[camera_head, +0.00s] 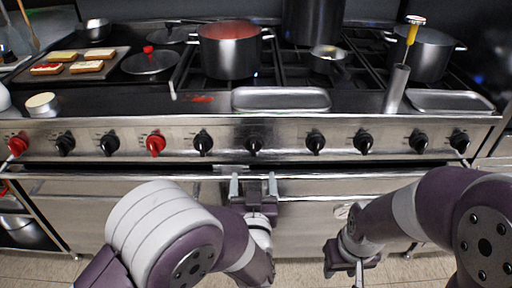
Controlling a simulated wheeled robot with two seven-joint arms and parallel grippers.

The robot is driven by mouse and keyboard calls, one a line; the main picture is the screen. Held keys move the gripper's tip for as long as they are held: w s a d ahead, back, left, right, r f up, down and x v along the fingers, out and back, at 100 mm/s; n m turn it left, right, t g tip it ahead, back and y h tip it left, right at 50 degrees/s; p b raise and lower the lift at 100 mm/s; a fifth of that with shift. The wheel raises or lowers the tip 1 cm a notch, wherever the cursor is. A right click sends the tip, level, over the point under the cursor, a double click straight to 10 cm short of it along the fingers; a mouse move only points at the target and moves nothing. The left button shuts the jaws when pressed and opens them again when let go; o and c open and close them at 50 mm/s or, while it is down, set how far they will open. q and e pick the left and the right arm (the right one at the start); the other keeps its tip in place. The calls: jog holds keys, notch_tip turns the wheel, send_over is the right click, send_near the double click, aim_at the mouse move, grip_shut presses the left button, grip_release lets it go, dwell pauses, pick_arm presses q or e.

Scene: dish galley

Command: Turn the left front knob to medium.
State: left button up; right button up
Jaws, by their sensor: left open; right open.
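A row of knobs runs along the stove's steel front panel (285,133). Most are black; a red knob (17,144) is at the far left and another red knob (155,143) is further along. Black knobs include two at the left (65,143) (109,143) and one near the middle (255,144). No label readable here shows which is the left front one. My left gripper (253,185) is open and empty, its fingers pointing at the stove just below the middle knob, apart from it. My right gripper (347,265) is low at the right, away from the knobs; its fingers are only partly clear.
A red-filled pot (230,50) stands on the burners. An empty steel tray (281,100) and an upright steel cylinder (397,90) are on the front ledge. A toast tray (75,66) is at the left. Oven handles (110,177) run below the knobs.

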aim_at(253, 149)
pick_arm(q)
jog(key=w+b, duration=0.1)
jog(key=w, duration=1.1)
jog(key=shift+w+b, duration=0.15)
jog(key=shift+b, duration=0.25)
jog(key=shift+f, duration=0.1)
jog(key=c, duration=1)
